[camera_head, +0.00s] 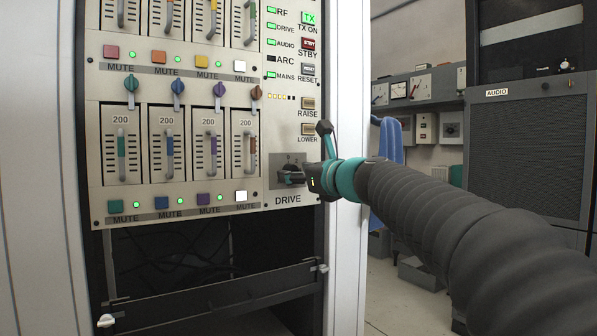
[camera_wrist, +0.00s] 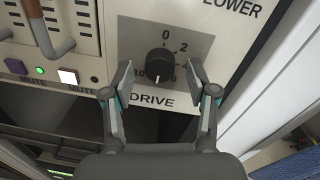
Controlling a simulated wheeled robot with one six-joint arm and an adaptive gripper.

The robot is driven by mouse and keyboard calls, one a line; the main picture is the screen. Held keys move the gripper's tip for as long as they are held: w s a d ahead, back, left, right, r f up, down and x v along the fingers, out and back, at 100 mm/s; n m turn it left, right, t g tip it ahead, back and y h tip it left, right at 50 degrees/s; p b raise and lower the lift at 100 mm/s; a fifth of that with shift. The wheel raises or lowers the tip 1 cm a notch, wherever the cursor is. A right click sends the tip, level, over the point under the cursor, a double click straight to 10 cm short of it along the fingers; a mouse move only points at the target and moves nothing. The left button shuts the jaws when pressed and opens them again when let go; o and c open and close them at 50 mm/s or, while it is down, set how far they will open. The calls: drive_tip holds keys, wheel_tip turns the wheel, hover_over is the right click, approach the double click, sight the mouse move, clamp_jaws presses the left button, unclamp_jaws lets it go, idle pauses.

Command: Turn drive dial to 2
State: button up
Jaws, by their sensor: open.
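The black drive dial (camera_wrist: 160,64) sits on a dark grey plate above the word DRIVE in the wrist view. The figure 0 is printed above it, 2 at upper right and 10 at lower left. A small white mark shows at the knob's lower edge. My gripper (camera_wrist: 160,80) is open, with one finger to each side of the dial's lower part; contact cannot be made out. In the head view my gripper (camera_head: 298,178) is in front of the dial plate (camera_head: 287,160) and largely hides the dial.
The LOWER button (camera_head: 308,130) and RAISE button (camera_head: 308,104) are just above the dial plate. Mute buttons and sliders fill the panel to the left. A white rack post (camera_head: 346,110) stands to the right. Below is an open rack bay with a dark bar (camera_head: 215,292).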

clamp_jaws()
drive_tip(key=shift+n, duration=0.4)
drive_tip(key=shift+a+n+t+h+b, duration=0.15)
drive_tip(key=shift+n+h+b, duration=0.2)
drive_tip(key=shift+n+b, duration=4.2)
drive_tip(key=shift+n+t+h+b, duration=0.25)
drive_tip(key=shift+n+b, duration=0.75)
drive_tip(key=shift+n, duration=6.95)
